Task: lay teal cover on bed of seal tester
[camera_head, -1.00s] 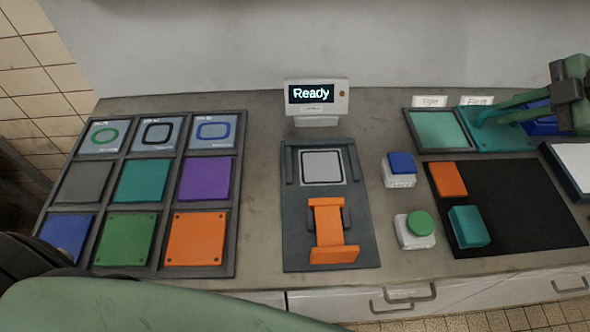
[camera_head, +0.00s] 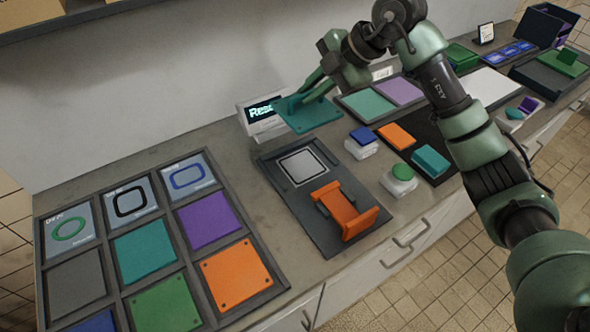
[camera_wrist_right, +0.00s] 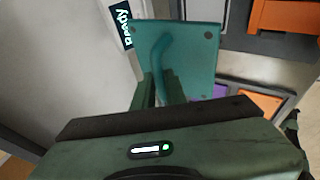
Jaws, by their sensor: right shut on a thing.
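My right gripper (camera_head: 318,90) is shut on the teal cover (camera_head: 308,118), a square plate with a curved handle and small dark corner holes. It holds the cover in the air, in front of the display and behind the seal tester (camera_head: 330,232). The cover also shows in the right wrist view (camera_wrist_right: 200,60), with the fingers (camera_wrist_right: 160,88) at its handle. The tester's bed (camera_head: 302,167) is a pale square with a black rounded outline and nothing on it. An orange clamp (camera_head: 345,210) stands at its front. My left gripper is not in view.
The display (camera_head: 262,115), partly hidden by the cover, reads "Ready" in the wrist view. Blue (camera_head: 362,136) and green (camera_head: 402,172) buttons stand right of the tester. A rack (camera_head: 165,235) of coloured plates lies left. Behind the buttons, a tray (camera_head: 372,118) holds teal and lilac areas.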

